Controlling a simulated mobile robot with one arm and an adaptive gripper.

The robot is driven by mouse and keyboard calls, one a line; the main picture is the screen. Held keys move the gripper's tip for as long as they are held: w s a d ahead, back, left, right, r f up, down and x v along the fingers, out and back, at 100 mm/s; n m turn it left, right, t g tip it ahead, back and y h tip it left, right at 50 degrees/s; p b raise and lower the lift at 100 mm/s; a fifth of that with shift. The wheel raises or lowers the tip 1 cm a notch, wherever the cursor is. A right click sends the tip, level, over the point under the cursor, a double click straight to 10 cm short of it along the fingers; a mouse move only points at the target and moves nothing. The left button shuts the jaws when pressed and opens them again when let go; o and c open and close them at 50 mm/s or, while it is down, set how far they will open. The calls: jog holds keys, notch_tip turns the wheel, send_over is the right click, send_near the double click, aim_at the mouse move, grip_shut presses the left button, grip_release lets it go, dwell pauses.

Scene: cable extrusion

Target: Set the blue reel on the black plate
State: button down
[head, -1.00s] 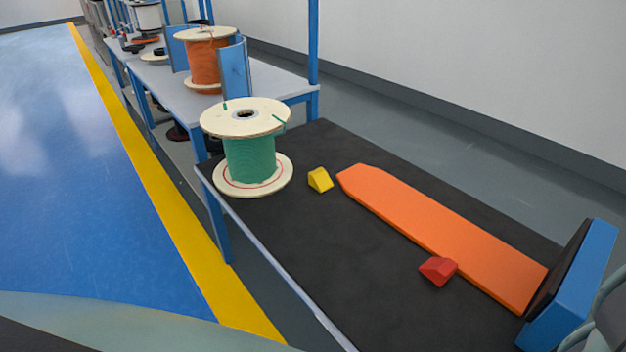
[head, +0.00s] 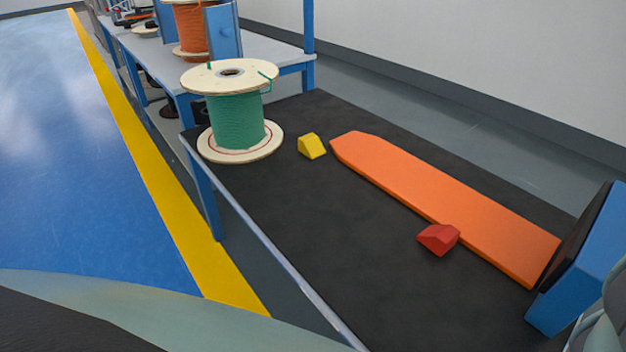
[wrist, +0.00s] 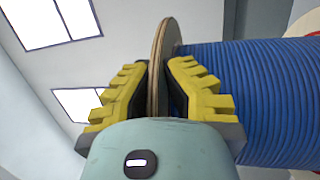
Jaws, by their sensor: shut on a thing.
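In the wrist view, the blue reel (wrist: 255,95) is tightly wound with blue cable and has a thin wooden flange (wrist: 160,65). My gripper (wrist: 161,75) has its yellow-padded fingers closed on either side of that flange. Part of the reel is cut off at the right edge of the wrist view. The reel and my fingers do not show in the head view. There, a broad flat black surface (head: 330,270) covers the near table. A smaller black face (head: 578,240) sits on a tilted blue block (head: 590,270) at the right.
A green reel (head: 238,122) stands upright at the surface's far left corner. A yellow wedge (head: 312,147), a red wedge (head: 438,239) and a long orange board (head: 450,210) lie on it. Its near left part is bare. An orange reel (head: 192,30) stands on the table behind.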

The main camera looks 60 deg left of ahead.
jog(key=shift+f+b, duration=0.75)
jog(key=shift+f, duration=0.45)
jog(key=shift+w+b, duration=0.3)
jog(key=shift+w, duration=0.1)
dwell(0.6)
jog(key=shift+f+b, duration=0.65)
jog(key=c, duration=1.4)
grip_release()
jog(key=shift+s, duration=0.1)
jog(key=s, duration=0.3)
jog(key=s+f+b, duration=0.1)
jog(key=s, duration=0.3)
jog(key=s+a+f+b, duration=0.1)
jog(key=s, duration=0.2)
jog(key=shift+s, duration=0.35)
